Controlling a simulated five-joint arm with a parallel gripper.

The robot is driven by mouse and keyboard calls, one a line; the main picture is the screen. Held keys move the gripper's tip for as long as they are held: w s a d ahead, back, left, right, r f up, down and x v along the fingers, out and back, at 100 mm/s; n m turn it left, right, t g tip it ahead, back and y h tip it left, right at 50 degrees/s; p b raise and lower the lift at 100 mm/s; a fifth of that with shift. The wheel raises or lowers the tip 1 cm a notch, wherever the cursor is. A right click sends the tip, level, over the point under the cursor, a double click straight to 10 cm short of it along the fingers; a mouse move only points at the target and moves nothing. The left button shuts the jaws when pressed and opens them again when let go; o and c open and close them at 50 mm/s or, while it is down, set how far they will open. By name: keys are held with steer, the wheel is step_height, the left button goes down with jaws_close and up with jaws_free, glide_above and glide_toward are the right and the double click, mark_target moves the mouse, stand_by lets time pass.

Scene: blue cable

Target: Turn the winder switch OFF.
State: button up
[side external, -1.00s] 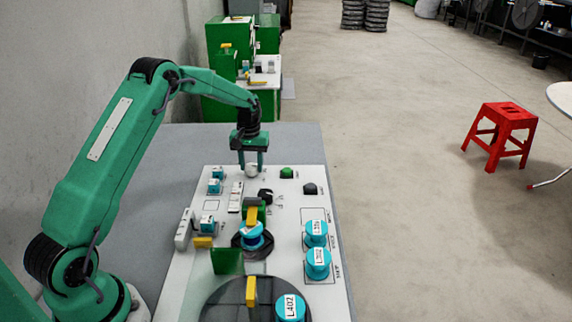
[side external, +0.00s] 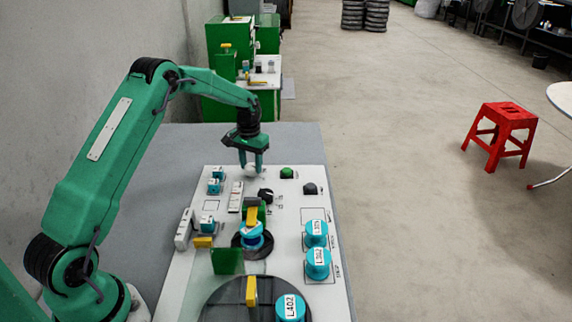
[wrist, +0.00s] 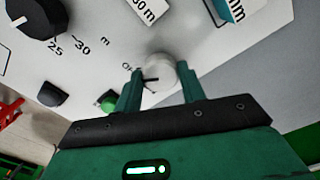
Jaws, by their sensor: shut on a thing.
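The winder switch is a white round knob (side external: 251,169) near the far end of the white panel. It also shows in the wrist view (wrist: 160,68), between the two green fingertips. My gripper (side external: 251,171) points down at the panel and is shut on this knob, one finger on each side; it also fills the lower part of the wrist view (wrist: 160,77). A thin dark mark shows at the knob's lower left in the wrist view. Small lettering beside the knob is partly hidden by the left finger, and I cannot read it fully.
A green button (side external: 287,173), a dark button (side external: 310,188) and a black dial (side external: 265,196) are close to the knob. Blue spools (side external: 316,234) and yellow-topped parts stand nearer the camera on the panel (side external: 285,215). A red stool (side external: 500,135) is on the floor, away from the panel.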

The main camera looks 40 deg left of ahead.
mark_target(251, 166)
steer(key=o, duration=1)
steer(key=shift+r, duration=0.1)
steer(key=shift+r, duration=3.85)
steer(key=shift+r, duration=0.1)
